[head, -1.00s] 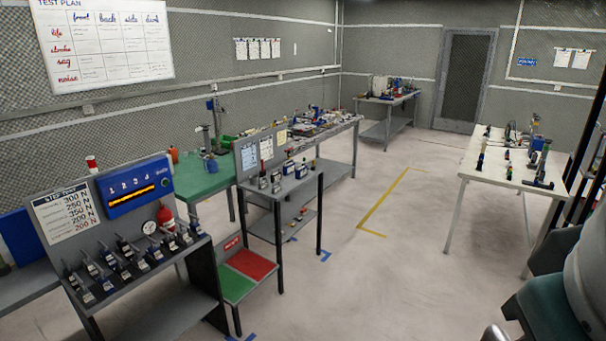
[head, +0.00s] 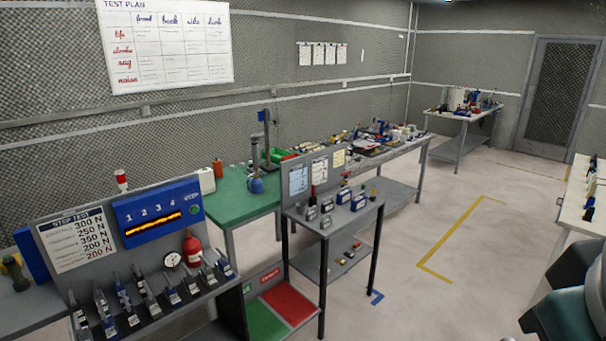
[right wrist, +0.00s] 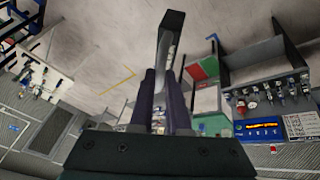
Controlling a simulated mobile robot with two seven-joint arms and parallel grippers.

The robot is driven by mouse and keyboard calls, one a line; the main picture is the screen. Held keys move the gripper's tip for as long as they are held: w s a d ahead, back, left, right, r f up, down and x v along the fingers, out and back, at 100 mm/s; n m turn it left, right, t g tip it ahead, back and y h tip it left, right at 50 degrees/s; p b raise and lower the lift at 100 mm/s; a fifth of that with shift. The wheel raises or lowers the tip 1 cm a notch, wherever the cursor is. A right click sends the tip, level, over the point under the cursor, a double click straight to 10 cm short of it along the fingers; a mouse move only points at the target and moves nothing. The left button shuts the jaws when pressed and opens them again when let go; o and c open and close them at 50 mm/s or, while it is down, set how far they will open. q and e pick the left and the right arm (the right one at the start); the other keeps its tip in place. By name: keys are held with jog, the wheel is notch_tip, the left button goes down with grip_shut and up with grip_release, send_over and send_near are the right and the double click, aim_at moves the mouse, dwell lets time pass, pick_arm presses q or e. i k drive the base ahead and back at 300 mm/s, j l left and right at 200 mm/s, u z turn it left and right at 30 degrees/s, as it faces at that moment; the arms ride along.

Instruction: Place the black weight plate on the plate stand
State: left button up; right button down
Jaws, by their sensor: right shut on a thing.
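My right gripper (right wrist: 164,78) is in the right wrist view, its two dark fingers shut on a black weight plate (right wrist: 172,28). The plate shows nearly edge-on, as a narrow dark shape rising beyond the fingertips. It is held up in the air, with the floor and benches far behind it. In the head view the right gripper and the plate are out of frame. My left gripper is in neither view. I cannot make out a plate stand in either view.
A tool bench with a blue display (head: 158,213) stands front left. Beside it are a low red and green stand (head: 290,303), a grey shelf cart (head: 333,225) and a green-topped table (head: 232,200). A white table (head: 578,205) is at the right edge. Open floor lies between, with yellow tape (head: 437,275).

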aim_at(342, 218)
jog(key=i+l, duration=0.15)
jog(key=i, duration=0.7)
jog(key=i+l, duration=0.1)
jog(key=i, duration=2.5)
jog(key=i+j+z, duration=0.15)
jog(key=i+z, duration=0.3)
jog(key=i, duration=0.25)
